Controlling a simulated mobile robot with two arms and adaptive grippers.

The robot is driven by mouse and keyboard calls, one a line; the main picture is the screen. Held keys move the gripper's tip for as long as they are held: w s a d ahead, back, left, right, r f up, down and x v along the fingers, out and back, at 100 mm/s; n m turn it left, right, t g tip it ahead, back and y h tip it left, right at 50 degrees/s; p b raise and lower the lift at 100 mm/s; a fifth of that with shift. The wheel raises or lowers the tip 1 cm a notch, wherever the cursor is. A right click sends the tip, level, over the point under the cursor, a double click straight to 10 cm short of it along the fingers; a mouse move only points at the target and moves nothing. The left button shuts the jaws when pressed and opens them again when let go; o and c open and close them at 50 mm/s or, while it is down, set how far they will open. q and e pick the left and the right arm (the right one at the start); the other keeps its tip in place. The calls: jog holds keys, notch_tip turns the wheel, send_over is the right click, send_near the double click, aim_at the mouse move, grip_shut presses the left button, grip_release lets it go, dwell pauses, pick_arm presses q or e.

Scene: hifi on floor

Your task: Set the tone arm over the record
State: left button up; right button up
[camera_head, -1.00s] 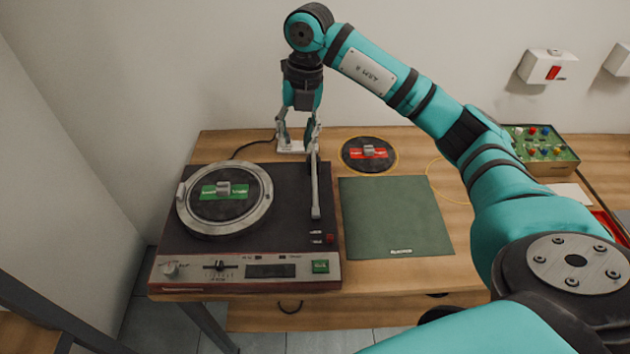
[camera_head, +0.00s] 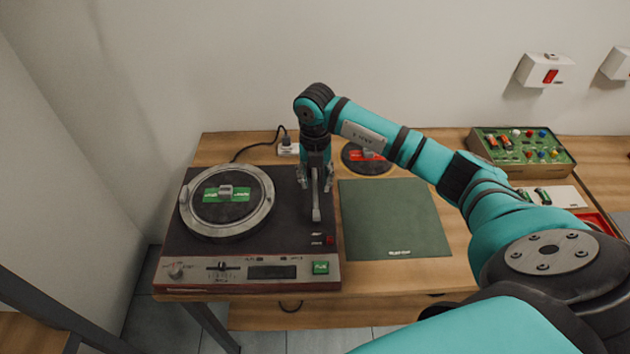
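The turntable (camera_head: 180,247) stands on the table at the left. A black record with a green label (camera_head: 226,207) lies on its platter (camera_head: 262,216). The tone arm (camera_head: 316,206) is a grey bar on the right of the deck, pointing toward the front, beside the platter and not over the record. My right gripper (camera_head: 315,187) points down at the tone arm, with a finger on either side of it and apart. Whether the fingers touch the tone arm cannot be told. My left gripper is not in view.
A green sleeve (camera_head: 393,218) lies right of the turntable. A black record with a red label (camera_head: 368,157) lies behind it, partly hidden by my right arm. A box of coloured knobs (camera_head: 522,150) and a red tray (camera_head: 603,226) are farther right. A white socket (camera_head: 288,149) sits behind the deck.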

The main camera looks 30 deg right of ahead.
jog(key=shift+f, duration=1.15)
grip_shut()
